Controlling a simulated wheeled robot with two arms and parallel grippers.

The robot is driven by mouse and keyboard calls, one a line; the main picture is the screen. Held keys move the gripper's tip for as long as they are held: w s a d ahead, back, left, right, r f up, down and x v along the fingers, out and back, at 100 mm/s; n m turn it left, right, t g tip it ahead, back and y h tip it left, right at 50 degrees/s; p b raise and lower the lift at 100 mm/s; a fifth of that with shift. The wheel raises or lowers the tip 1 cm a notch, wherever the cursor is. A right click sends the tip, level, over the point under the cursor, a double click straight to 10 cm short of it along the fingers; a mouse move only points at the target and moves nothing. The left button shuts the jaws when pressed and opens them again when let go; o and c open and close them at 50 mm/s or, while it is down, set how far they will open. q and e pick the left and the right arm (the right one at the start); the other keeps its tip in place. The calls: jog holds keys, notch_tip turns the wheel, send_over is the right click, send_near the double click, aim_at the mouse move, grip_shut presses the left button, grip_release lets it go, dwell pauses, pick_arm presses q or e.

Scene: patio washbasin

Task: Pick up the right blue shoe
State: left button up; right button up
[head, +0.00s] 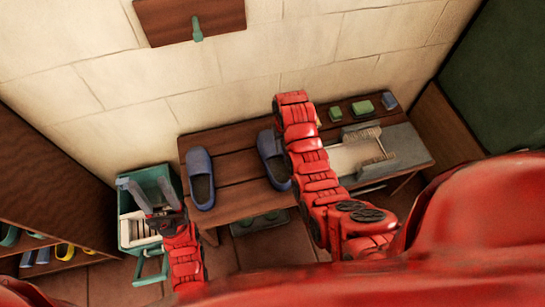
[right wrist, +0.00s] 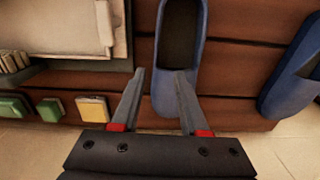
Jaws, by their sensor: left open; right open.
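The right blue shoe (head: 271,158) lies on the brown wooden bench, partly covered by my right arm in the head view. In the right wrist view, this shoe (right wrist: 174,105) is in the middle, below the open jaws. My right gripper (right wrist: 161,74) is open and empty. Its right finger overlaps the shoe and its left finger is beside it, over the bench. In the head view, the right gripper is hidden by its arm. The left blue shoe (head: 201,181) lies apart to the left. My left gripper (head: 142,183) is open and empty over the green crate.
The wooden bench (head: 229,170) has bare boards between the shoes. A washbasin (head: 405,145) is to the right, with green sponges (head: 362,108) near the wall. The green crate (head: 124,205) stands left of the bench. A shelf with footwear (head: 65,252) is at lower left.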

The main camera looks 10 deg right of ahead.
aim_at(285, 158)
notch_tip(285, 158, down, 3)
jog(key=shift+f, duration=0.1)
jog(key=shift+d+f, duration=0.2)
jog(key=shift+f, duration=1.1)
jog(key=shift+d+f, duration=0.15)
jog(key=shift+f, duration=1.15)
grip_shut()
